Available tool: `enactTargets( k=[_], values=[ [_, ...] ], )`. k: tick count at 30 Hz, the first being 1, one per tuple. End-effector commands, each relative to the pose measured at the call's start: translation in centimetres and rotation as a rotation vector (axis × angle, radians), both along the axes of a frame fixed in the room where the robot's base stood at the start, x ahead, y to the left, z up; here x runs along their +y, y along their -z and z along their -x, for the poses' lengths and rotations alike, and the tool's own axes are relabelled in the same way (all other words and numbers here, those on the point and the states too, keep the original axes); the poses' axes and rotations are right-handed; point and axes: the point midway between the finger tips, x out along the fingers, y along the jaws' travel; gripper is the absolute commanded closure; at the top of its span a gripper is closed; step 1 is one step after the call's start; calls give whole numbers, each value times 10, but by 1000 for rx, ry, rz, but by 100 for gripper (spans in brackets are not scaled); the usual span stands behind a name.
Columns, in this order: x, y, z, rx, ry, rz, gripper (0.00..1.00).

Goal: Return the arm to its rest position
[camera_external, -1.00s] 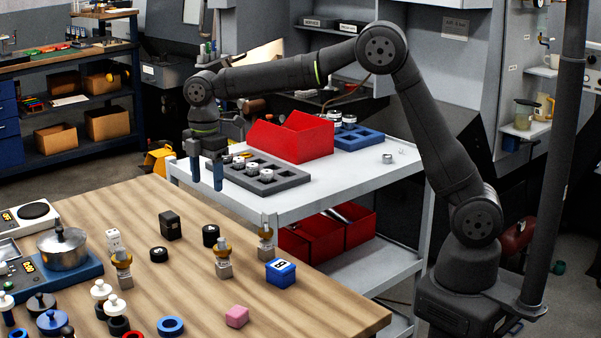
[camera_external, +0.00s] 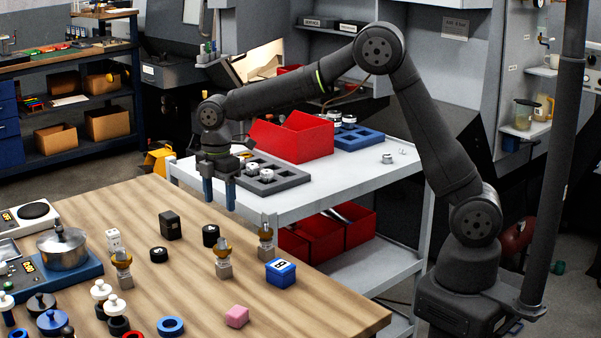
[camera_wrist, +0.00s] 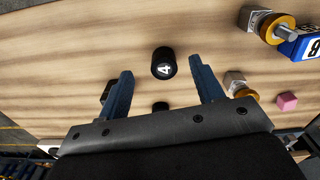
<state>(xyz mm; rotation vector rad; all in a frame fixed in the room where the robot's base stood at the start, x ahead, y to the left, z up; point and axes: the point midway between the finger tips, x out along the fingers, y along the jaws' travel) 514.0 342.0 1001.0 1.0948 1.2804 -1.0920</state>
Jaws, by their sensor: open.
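My gripper (camera_external: 219,194) is open and empty. It hangs fingers down above the far edge of the wooden table, in front of the grey tray on the cart. In the wrist view my gripper (camera_wrist: 162,80) shows two blue fingers spread apart with wood beneath them. A black cylinder marked 4 (camera_wrist: 163,63) stands on the table beyond the fingertips, apart from both fingers. My arm reaches from its base at the right, over the cart, to the left.
The wooden table (camera_external: 320,308) holds a blue box (camera_external: 280,273), a pink block (camera_external: 237,316), a pot (camera_external: 63,250) and several small parts. The white cart (camera_external: 345,178) carries a grey tray (camera_external: 290,181), a red bin (camera_external: 292,138) and a blue tray (camera_external: 360,138). A dark post (camera_external: 560,150) stands beside my base.

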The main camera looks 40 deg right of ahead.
Motion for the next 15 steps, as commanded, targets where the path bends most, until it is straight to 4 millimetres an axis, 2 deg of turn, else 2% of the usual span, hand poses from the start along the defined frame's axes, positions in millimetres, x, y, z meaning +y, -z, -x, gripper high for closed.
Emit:
enactTargets(
  k=[12,14,15],
  values=[
    [-73,-44,-7,-1,3,0,39],
    [-83,-50,-8,-2,3,0,39],
    [-79,-50,-7,1,-2,0,39]
  ],
)
